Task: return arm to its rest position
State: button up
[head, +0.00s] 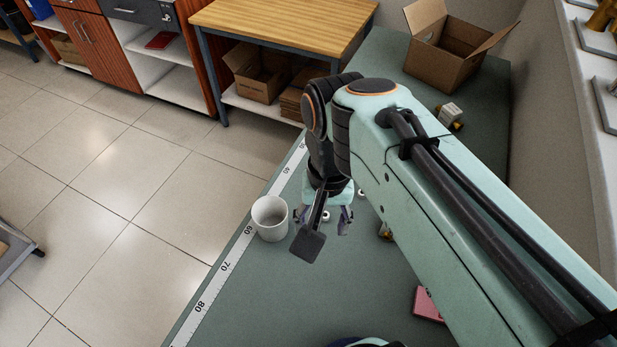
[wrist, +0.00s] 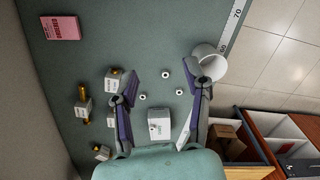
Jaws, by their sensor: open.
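My gripper (head: 333,220) hangs over the workbench, below the bent wrist of my arm. It also shows in the wrist view (wrist: 166,78), with its two fingers spread wide and nothing between them. A white mug (head: 270,218) stands on the bench to the left of the gripper in the head view. In the wrist view the mug (wrist: 211,60) is partly hidden behind the right finger. My arm covers much of the bench in the head view.
Three small white rings (wrist: 165,73) lie below the gripper near a white box (wrist: 159,125). Labelled blocks with brass fittings (wrist: 83,106) lie to their left. A pink book (wrist: 60,27) lies beyond. An open cardboard box (head: 445,58) stands at the bench's far end. A ruler strip (head: 220,273) lines the edge.

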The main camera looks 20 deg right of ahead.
jog(key=s+a+f+n, duration=0.2)
jog(key=s+f+n, duration=0.1)
jog(key=s+n, duration=0.2)
jog(key=shift+s+f, duration=0.25)
jog(key=shift+s, duration=0.8)
jog(key=shift+o, duration=0.6)
